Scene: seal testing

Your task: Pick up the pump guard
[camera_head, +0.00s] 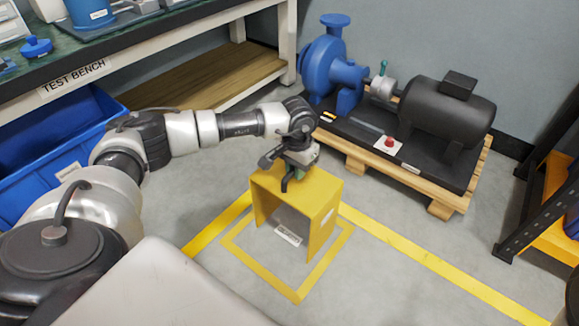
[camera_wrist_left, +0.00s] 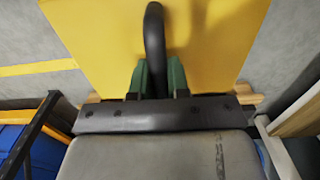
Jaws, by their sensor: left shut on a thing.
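The pump guard (camera_head: 325,205) is a yellow open-fronted cover with a black handle on top. It stands upright over a yellow square outline (camera_head: 297,297) marked on the floor; I cannot tell whether its lower edges touch the floor. My left gripper (camera_head: 291,177) reaches down to it from above and is shut on the handle. In the left wrist view, the green fingertips (camera_wrist_left: 157,82) close on both sides of the black handle (camera_wrist_left: 154,35), above the guard's yellow top (camera_wrist_left: 215,45). My right gripper is not in view.
A blue pump (camera_head: 325,65) and black motor (camera_head: 445,108) sit on a wooden pallet (camera_head: 440,209) behind the guard. The test bench (camera_head: 150,42) and a blue bin (camera_head: 35,160) are at left. A dark rack (camera_head: 515,220) is at right. The grey floor around the guard is clear.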

